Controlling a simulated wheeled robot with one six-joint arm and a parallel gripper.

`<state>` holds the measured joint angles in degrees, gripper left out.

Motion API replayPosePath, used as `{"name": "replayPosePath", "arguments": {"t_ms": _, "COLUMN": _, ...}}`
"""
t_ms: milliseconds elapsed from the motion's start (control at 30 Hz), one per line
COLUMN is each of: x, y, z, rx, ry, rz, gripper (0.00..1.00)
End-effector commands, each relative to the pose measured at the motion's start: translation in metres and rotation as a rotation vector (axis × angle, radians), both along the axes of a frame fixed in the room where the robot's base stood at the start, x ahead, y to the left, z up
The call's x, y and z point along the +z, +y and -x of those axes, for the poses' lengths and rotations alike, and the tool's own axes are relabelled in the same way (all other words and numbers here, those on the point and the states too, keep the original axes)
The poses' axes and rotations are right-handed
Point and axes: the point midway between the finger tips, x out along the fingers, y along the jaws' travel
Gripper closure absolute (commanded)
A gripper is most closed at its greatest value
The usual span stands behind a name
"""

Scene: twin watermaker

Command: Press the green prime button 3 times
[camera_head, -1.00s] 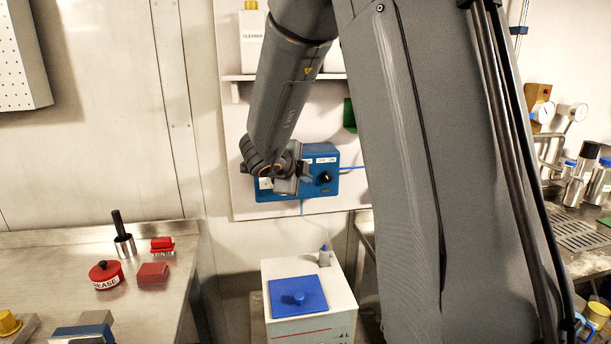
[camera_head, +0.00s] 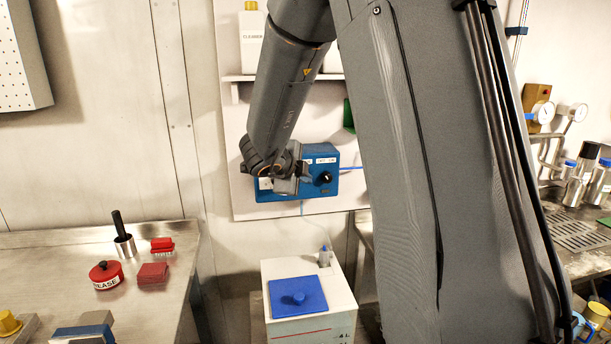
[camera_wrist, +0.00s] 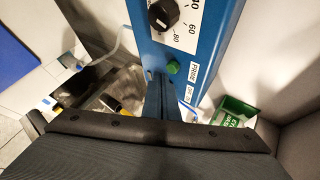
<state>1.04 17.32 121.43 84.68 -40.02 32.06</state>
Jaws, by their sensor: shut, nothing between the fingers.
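The green prime button (camera_wrist: 172,67) shows in the wrist view on the blue box, beside a label reading PRIME. The blue box (camera_head: 322,186) hangs on the white wall panel and bears a black dial (camera_head: 325,177); the dial also shows in the wrist view (camera_wrist: 163,14). My gripper (camera_wrist: 161,82) is shut and empty, with its fingertips close below the button in the wrist view. I cannot tell whether they touch it. In the head view my wrist covers part of the box front, and the button is hidden there.
A white tank (camera_head: 310,325) with a blue lid (camera_head: 297,297) stands below the box. A steel bench (camera_head: 180,262) at left holds a red grease tin (camera_head: 106,275) and a red brush (camera_head: 162,245). Gauges (camera_head: 543,112) and steel fittings stand at right.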

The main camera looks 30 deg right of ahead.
Motion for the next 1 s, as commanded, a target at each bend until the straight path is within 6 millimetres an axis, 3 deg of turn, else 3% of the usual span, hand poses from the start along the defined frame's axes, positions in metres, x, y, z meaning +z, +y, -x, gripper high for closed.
{"name": "replayPosePath", "arguments": {"t_ms": 1000, "x": 0.0002, "y": -0.0030, "z": -0.0096, "rx": 0.000, "ry": 0.000, "rz": 0.000, "gripper": 1.00}}
